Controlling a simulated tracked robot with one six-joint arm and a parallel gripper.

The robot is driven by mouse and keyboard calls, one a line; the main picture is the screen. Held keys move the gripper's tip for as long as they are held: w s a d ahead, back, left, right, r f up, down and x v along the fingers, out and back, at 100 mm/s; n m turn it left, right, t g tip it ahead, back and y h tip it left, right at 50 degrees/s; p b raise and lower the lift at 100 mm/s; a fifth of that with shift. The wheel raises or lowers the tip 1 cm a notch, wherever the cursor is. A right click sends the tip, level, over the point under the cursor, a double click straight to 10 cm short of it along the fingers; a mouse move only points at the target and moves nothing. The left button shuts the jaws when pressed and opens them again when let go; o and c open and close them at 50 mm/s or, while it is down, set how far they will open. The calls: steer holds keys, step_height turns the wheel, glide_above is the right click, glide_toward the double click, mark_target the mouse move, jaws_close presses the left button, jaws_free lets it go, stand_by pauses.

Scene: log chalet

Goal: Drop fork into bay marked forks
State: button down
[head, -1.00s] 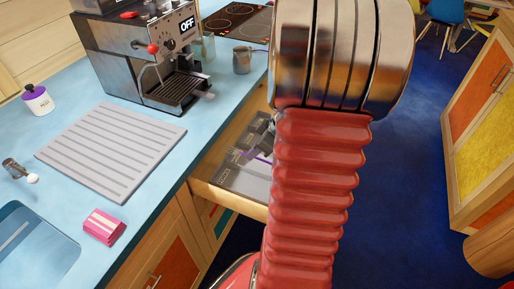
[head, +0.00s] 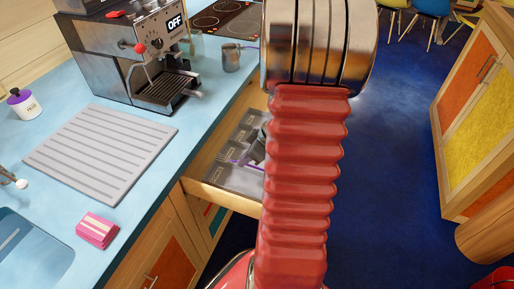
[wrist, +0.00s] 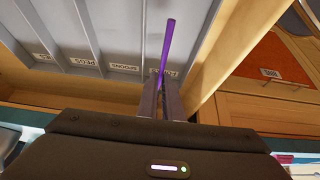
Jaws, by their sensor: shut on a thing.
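The purple fork (wrist: 167,45) is held between the two fingers of my gripper (wrist: 161,98) in the wrist view. Its purple length points up the picture, over the rightmost bay of the grey cutlery tray (wrist: 105,71). That bay's label (wrist: 172,73) is partly covered by the fork and fingers; it starts "FO". Whether the fork touches the tray floor I cannot tell. In the head view the fork (head: 240,163) shows as a purple strip over the tray, and my gripper is largely hidden behind my red arm.
The tray sits in an open wooden drawer (head: 222,197) below the blue counter (head: 62,88). A bay marked SPOONS (wrist: 125,67) is left of the fork's bay. The wooden drawer side (wrist: 225,50) is close on the right. A coffee machine (head: 150,45) stands on the counter.

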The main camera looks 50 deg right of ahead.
steer(key=shift+f, duration=0.5)
steer(key=c, duration=1.8)
jaws_free()
steer(key=shift+c, duration=0.2)
steer(key=shift+r, duration=0.1)
steer(key=v, duration=1.3)
steer(key=shift+s+r, duration=0.2)
steer(key=shift+r, duration=0.05)
